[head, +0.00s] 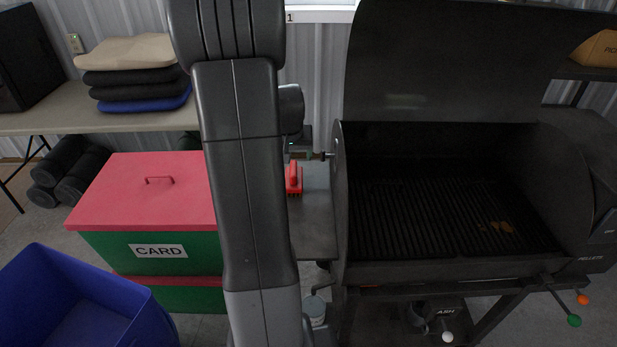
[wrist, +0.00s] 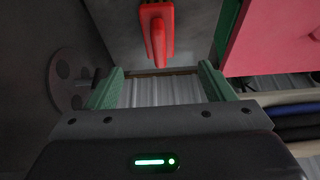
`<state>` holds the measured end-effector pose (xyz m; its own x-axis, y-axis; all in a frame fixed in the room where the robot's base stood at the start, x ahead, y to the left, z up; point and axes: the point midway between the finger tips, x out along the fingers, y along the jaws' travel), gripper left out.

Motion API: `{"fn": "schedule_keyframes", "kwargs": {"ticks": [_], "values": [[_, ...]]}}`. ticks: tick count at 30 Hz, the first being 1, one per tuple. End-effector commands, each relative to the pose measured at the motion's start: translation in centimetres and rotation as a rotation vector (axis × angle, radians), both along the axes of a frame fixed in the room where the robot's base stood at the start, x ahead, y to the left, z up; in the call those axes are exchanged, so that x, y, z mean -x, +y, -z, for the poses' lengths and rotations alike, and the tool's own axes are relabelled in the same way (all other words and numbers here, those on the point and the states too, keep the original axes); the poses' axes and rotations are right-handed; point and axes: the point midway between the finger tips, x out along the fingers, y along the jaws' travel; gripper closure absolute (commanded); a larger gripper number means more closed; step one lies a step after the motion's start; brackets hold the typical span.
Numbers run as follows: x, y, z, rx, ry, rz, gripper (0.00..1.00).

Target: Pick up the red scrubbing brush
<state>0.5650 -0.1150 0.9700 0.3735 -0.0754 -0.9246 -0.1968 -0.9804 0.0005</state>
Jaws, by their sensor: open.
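The red scrubbing brush (head: 294,178) lies on the grey side shelf (head: 316,215) of the grill, just right of my arm in the head view. In the wrist view the red brush (wrist: 156,30) is at the top centre, with its handle pointing down toward the gap between my fingers. My gripper (wrist: 160,82) is open and empty, its two green-padded fingers apart. The brush lies beyond the fingertips, not between them. In the head view my gripper is mostly hidden behind my arm, near the shelf's back end.
The open black grill (head: 450,215) stands right of the shelf, its wall close beside the brush. A red-lidded green CARD box (head: 150,205) stands to the left. A blue bin (head: 75,300) is at front left. A table (head: 60,115) with stacked cushions (head: 130,70) is behind.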

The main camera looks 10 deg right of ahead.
Motion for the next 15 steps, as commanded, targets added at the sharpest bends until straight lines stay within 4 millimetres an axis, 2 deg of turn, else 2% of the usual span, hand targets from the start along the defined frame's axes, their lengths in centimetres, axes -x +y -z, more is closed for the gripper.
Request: {"fn": "schedule_keyframes", "kwargs": {"ticks": [5, 15], "values": [[-0.8, -0.2, 1.4, 0.0, 0.002, 0.002, 0.25], [-2.9, -0.6, 6.5, -0.001, 0.002, 0.003, 0.25]]}}
